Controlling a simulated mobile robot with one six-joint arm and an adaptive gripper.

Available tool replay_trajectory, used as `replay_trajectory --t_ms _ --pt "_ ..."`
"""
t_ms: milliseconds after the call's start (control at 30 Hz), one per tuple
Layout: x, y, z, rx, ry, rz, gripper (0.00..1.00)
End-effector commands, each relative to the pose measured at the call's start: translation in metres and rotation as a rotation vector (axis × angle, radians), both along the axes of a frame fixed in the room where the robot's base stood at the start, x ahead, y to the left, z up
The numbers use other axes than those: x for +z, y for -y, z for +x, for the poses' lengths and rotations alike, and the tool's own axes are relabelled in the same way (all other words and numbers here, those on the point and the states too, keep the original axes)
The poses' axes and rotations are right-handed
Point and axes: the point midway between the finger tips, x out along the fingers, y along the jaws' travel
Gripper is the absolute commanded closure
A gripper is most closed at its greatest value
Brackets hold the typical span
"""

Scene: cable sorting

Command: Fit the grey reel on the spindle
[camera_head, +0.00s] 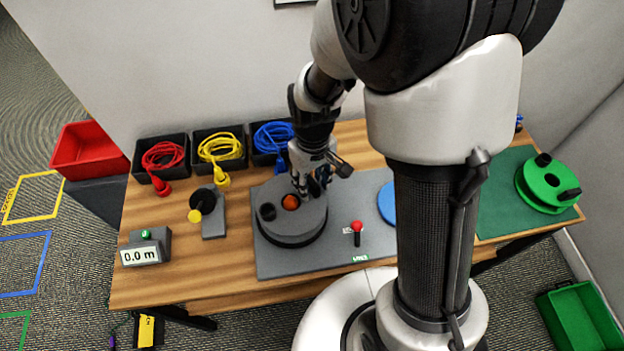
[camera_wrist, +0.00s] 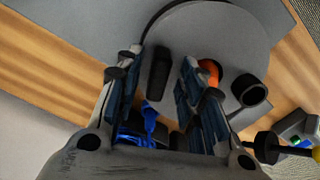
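The grey reel (camera_head: 292,226) lies flat over the grey mat on the bench, with two upright dark handles on its top. An orange tip (camera_head: 290,202) shows at the reel's middle, apparently the spindle; whether the reel is fully seated on it I cannot tell. My gripper (camera_head: 314,190) is low over the reel's far right part. In the wrist view, my open gripper (camera_wrist: 160,100) has one dark handle (camera_wrist: 158,74) between its fingers, with gaps on both sides. The other handle (camera_wrist: 249,90) stands outside the fingers, beyond the orange tip.
Black bins with red (camera_head: 165,157), yellow (camera_head: 221,149) and blue (camera_head: 272,137) cables line the wall. A red-knobbed lever (camera_head: 357,230) and a blue disc (camera_head: 386,204) are right of the reel. A green reel (camera_head: 547,185) lies far right. A length display (camera_head: 143,253) stands front left.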

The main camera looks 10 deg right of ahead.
Motion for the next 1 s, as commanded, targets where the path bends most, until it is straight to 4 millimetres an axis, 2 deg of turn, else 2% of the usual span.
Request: replay_trajectory --t_ms 367,467,800,1000 --pt "0.005 0.000 0.000 0.000 0.001 0.000 0.62" --pt "0.018 0.000 0.001 0.000 0.004 0.000 0.62" --pt "0.089 0.001 0.002 0.000 0.006 0.001 0.62" --pt "0.114 0.001 0.001 0.000 0.003 0.000 0.62"
